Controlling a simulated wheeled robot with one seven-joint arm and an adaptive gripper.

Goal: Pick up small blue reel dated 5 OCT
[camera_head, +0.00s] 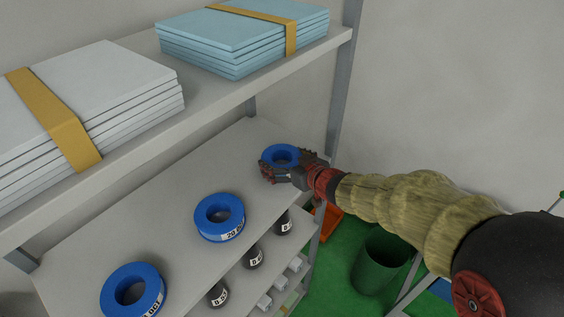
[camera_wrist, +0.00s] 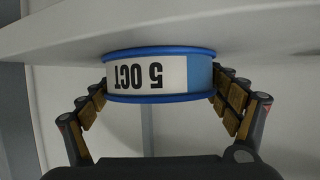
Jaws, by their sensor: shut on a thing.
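The small blue reel (camera_head: 280,155) is at the far right end of the middle shelf in the head view. In the wrist view the reel (camera_wrist: 202,74) shows its white label, which reads 5 OCT upside down. My gripper (camera_head: 282,168) has its fingers around the reel. In the wrist view my gripper (camera_wrist: 160,88) has one finger pressed on each side of the reel. The reel appears at or very close to the shelf surface (camera_wrist: 270,32); I cannot tell whether it touches.
Two larger blue reels, one in the middle (camera_head: 219,217) and one nearer (camera_head: 133,291), lie on the same shelf (camera_head: 170,190). Dark bottles (camera_head: 253,257) stand below. Strapped stacks, white (camera_head: 110,80) and light blue (camera_head: 215,45), sit above. A green bin (camera_head: 380,263) stands right.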

